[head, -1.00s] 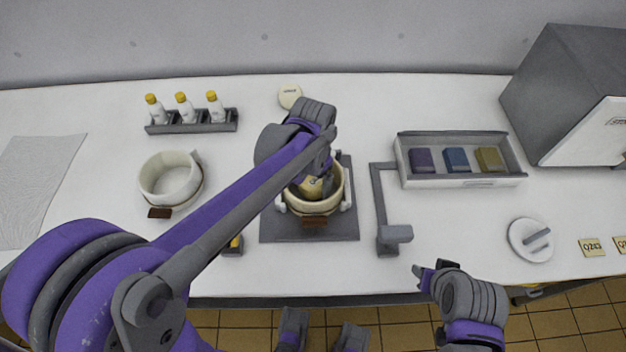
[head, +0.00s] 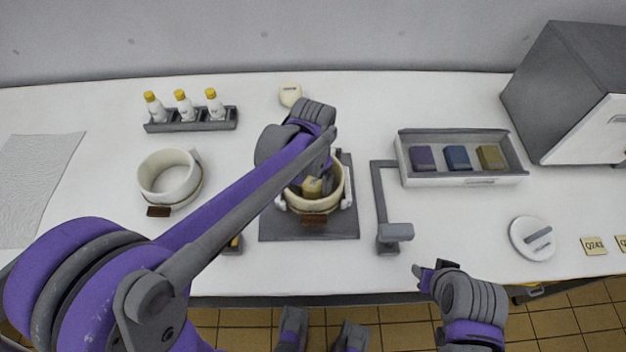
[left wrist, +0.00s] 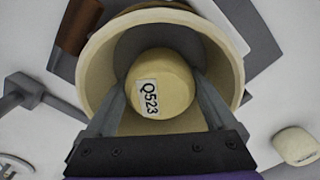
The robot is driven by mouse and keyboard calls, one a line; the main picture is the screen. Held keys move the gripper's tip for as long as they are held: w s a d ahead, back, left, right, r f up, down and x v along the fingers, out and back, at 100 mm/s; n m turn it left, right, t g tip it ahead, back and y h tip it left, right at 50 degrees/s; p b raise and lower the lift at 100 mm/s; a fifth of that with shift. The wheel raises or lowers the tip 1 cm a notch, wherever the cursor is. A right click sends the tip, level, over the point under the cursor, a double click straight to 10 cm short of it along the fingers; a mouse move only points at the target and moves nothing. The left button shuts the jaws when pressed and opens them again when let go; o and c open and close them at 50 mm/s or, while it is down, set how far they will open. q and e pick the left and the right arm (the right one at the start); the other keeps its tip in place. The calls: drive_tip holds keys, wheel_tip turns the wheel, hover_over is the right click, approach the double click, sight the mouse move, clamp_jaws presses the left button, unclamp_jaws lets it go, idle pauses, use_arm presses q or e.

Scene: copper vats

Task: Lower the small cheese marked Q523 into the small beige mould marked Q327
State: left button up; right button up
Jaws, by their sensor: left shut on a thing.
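The small pale-yellow cheese (left wrist: 176,84) has a label reading Q523 in the left wrist view; in the head view only a bit of it (head: 312,187) shows. My left gripper (head: 316,176) is shut on it, with one finger on each side. The cheese is over or inside the opening of the round beige mould (head: 314,207), with the mould's rim (left wrist: 95,62) around it in the left wrist view. I cannot tell whether it touches the bottom. No Q327 mark is readable. My right gripper (head: 426,276) is at the table's front edge, away from the mould.
The mould stands on a dark grey plate (head: 275,226). A grey angled post (head: 388,232) stands to its right. A white pot (head: 165,192) is at left, a bottle rack (head: 190,126) behind it. A tray of coloured blocks (head: 460,183) and a round lid (head: 533,238) are at right.

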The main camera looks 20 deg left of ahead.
use_arm(q)
drive_tip(key=shift+f, duration=0.45)
use_arm(e)
drive_tip(key=shift+f, duration=0.3)
use_arm(q)
drive_tip(key=o, duration=1.3)
drive_tip(key=shift+o, duration=0.2)
wheel_tip(320, 180, up, 11)
drive_tip(key=shift+f+p, duration=0.1)
drive_tip(key=shift+p, duration=0.3)
use_arm(e)
drive_tip(key=shift+r, duration=0.7)
use_arm(q)
drive_tip(key=s+a+f+n+t+p, duration=0.1)
drive_tip(key=s+a+n+t+p, duration=0.1)
drive_tip(key=s, duration=0.5)
drive_tip(key=s+a+f+n+t+p, duration=0.1)
drive_tip(key=s+a+n+t+p, duration=0.2)
drive_tip(key=s, duration=0.4)
drive_tip(key=shift+a+n, duration=0.4)
drive_tip(key=shift+a, duration=0.4)
use_arm(e)
wheel_tip(320, 180, up, 6)
drive_tip(key=w, duration=0.1)
drive_tip(key=shift+w, duration=0.3)
